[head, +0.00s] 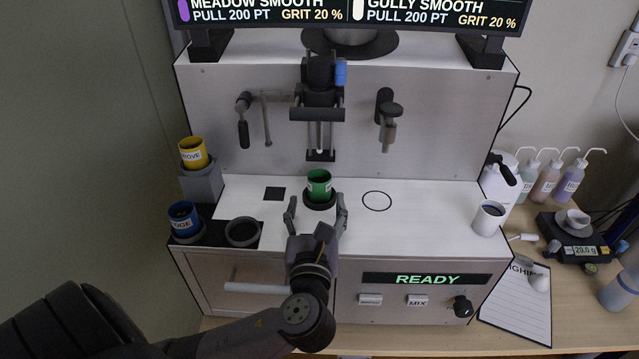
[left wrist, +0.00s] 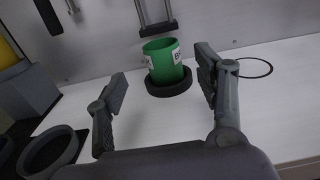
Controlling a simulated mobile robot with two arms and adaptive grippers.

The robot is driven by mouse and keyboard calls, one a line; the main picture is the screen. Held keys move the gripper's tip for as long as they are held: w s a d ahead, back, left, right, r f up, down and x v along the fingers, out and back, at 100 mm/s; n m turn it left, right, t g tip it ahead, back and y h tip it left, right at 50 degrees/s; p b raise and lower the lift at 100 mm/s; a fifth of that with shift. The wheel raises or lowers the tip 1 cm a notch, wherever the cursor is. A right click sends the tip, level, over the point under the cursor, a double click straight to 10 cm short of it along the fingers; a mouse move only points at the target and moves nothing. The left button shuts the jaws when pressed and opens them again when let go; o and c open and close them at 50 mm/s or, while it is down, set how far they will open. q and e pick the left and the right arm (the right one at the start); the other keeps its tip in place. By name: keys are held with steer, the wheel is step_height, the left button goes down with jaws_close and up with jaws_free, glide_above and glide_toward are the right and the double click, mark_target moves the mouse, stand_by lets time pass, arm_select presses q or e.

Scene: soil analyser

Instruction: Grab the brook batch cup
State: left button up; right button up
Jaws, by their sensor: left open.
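A green cup (head: 319,184) with a white label stands upright in a dark round holder (head: 320,202) on the analyser's white deck. The label is only partly readable; a "B" shows in the left wrist view, where the cup (left wrist: 163,62) sits in its dark ring (left wrist: 170,88). My left gripper (head: 316,212) is open and empty, in front of the cup. Its two fingers (left wrist: 160,85) are spread to either side of the cup in the left wrist view, apart from it. My right gripper is not in view.
A yellow cup (head: 193,153) and a blue cup (head: 183,217) stand at the left, beside an empty dark ring (head: 242,232). A white cup (head: 489,217) stands at the deck's right. Handles and a dark mechanism (head: 318,95) project from the back panel above the green cup.

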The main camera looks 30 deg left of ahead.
mark_target(319, 189)
arm_select(q)
steer(key=x, duration=0.2)
steer(key=shift+w+a, duration=0.25)
steer(key=shift+w+a+p, duration=0.2)
steer(key=shift+w+p, duration=0.1)
steer(key=shift+w, duration=0.1)
steer(key=x, duration=0.2)
steer(key=p+x, duration=0.1)
steer(key=x, duration=0.2)
steer(key=shift+d+f, duration=0.1)
steer(key=shift+f, duration=0.15)
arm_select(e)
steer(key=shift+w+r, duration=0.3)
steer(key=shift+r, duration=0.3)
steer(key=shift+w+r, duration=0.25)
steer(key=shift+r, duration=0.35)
arm_select(q)
steer(key=shift+c, duration=0.4)
steer(key=c, duration=1.3)
steer(key=shift+c, duration=0.2)
steer(key=shift+r+p, duration=0.15)
steer(key=shift+p, duration=0.15)
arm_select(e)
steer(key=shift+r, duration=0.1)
